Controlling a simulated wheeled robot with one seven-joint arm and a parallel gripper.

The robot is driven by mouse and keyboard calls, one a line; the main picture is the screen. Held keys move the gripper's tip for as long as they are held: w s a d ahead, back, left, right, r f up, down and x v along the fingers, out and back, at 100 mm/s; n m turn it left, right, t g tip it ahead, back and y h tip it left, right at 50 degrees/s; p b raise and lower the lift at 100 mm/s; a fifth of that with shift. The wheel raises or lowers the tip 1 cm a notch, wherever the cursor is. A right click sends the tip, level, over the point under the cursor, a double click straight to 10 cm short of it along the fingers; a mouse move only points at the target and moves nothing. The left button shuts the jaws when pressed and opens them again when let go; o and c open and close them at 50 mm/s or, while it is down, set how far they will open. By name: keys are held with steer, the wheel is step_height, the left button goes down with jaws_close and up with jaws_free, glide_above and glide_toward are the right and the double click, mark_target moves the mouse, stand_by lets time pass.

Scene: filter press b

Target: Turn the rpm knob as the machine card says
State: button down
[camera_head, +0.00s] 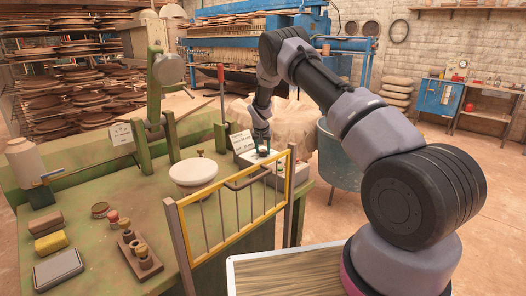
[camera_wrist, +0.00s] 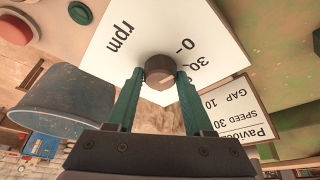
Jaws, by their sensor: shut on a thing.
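The rpm knob (camera_wrist: 160,69) is a small brown round knob on a white dial plate (camera_wrist: 118,52) marked "rpm", "0" and "30", shown turned over in the wrist view. My gripper (camera_wrist: 160,80) has its two green fingers shut on the knob, one on each side. The knob's pointer mark cannot be made out. The machine card (camera_wrist: 235,108) is beside the plate and reads "SPEED 30" and "GAP 10", with part of its top line cut off. In the head view my gripper (camera_head: 262,146) is at the white control box (camera_head: 246,158), just right of the card (camera_head: 240,141).
A yellow guard rail (camera_head: 232,190) stands in front of the control box. A white bowl (camera_head: 193,173) is to its left on the green bench. A red button (camera_wrist: 15,28) and a green button (camera_wrist: 80,12) are near the plate. A grey-blue bin (camera_head: 340,160) stands behind my arm.

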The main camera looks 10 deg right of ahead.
steer(key=m+h, duration=0.1)
steer(key=m, duration=0.3)
steer(key=shift+a+g, duration=0.15)
steer(key=shift+g, duration=0.25)
steer(key=shift+m+g+h, duration=0.4)
steer(key=shift+m+h, duration=0.2)
steer(key=shift+m, duration=0.9)
steer(key=shift+c, duration=1.5)
jaws_free()
steer(key=v, duration=1)
steer(key=shift+r, duration=0.35)
steer(key=shift+a, duration=0.1)
